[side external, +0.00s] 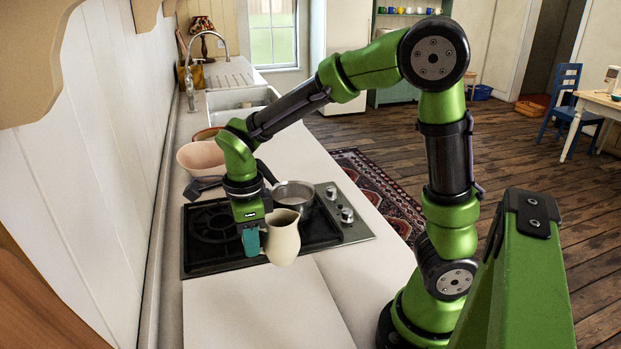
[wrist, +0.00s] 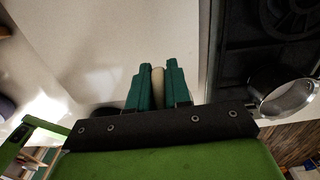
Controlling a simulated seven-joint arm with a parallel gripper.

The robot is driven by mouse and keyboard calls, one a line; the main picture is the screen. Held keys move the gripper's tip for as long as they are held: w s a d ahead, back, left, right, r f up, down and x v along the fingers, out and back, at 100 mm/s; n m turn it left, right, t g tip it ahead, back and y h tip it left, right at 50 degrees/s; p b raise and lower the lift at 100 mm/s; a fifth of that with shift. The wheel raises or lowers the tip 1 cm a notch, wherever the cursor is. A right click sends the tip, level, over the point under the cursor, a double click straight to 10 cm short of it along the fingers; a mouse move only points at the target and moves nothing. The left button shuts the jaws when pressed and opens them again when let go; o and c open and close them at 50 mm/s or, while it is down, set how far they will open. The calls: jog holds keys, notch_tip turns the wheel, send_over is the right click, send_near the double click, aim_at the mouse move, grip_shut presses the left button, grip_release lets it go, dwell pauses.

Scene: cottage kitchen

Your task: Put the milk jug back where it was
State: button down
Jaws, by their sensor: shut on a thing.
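The cream milk jug (side external: 283,240) is upright in the side external view, at the near edge of the black hob. My gripper (side external: 251,240) is at its left side, with teal fingers shut on the jug's handle. In the wrist view my gripper's fingers (wrist: 157,90) close on a narrow cream strip (wrist: 158,84), which looks like the handle. The jug's body is hidden there. I cannot tell whether the jug's base touches the surface below or hangs just above it.
The black hob (side external: 207,250) lies behind the jug, with a metal saucepan (side external: 294,194) on it. A pinkish bowl (side external: 199,158) stands beyond, near the wall. The pale counter (side external: 245,315) nearest the camera is clear. A sink (side external: 240,99) is at the far end.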

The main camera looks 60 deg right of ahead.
notch_tip(320, 180, down, 8)
jog(key=shift+w+d+r, duration=0.1)
jog(key=shift+w+r, duration=0.05)
jog(key=shift+r, duration=0.1)
jog(key=shift+f, duration=0.15)
jog(key=c, duration=1.1)
grip_release()
